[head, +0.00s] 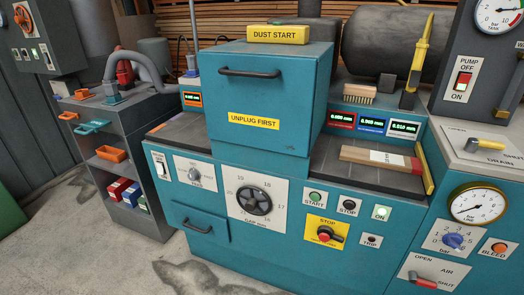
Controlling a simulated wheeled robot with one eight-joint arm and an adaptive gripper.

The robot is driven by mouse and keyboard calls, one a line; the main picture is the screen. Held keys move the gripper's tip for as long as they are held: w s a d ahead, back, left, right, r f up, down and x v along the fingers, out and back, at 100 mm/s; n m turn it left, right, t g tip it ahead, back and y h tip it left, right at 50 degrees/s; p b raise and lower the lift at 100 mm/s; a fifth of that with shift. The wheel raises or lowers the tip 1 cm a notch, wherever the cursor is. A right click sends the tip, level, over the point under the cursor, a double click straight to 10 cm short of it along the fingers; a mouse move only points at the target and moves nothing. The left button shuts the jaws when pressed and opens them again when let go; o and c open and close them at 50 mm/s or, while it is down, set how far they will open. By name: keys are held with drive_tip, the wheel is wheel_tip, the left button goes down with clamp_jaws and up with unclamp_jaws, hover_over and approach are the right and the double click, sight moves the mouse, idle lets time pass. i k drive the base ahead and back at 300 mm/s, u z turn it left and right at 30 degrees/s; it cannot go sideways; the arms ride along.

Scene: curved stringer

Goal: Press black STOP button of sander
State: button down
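The teal sander (215,140) fills the middle of the head view. Its black STOP button (347,205) sits on the front panel, on a small white plate labelled STOP. The green START button (315,197) is just to its left, and a lit ON lamp (381,212) is to its right. Below them, a yellow plate marked STOP carries a red and black rotary switch (329,235). A small dark TRIP button (370,240) is to the right of that plate. Nothing covers the black STOP button. My gripper is not in this view.
A gap-setting handwheel (254,201) is left of the buttons. A drawer handle (197,226) projects from the lower left front. A wooden board (380,157) lies on the bed above the buttons. At right are a gauge (478,204) and a red-handled valve (424,281). Concrete floor shows at lower left.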

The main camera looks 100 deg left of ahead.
sight(348, 205)
drive_tip(key=u, duration=3.4)
drive_tip(key=k, duration=1)
drive_tip(key=u, duration=0.05)
